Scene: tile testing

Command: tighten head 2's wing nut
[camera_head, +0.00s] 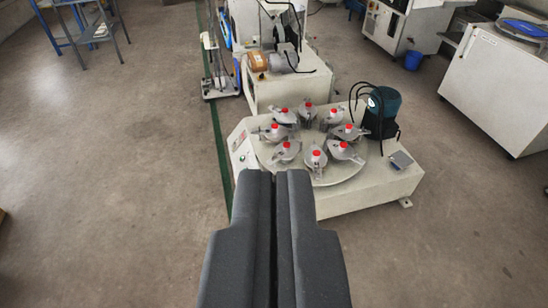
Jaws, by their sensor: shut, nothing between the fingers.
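A low white machine (370,196) stands ahead of me with a round grey turntable (346,172) on top. Several heads with red caps and grey wing-shaped parts sit in a ring on it; one is the front head (314,157). I cannot read any numbers on them, so I cannot tell which is head 2. The wing nuts are too small to make out clearly. My gripper (273,176) is shut and empty, its two dark fingers side by side.
A dark teal motor (384,106) with black hoses stands at the machine's back right. A white unit with an orange-brown motor (258,61) is behind.

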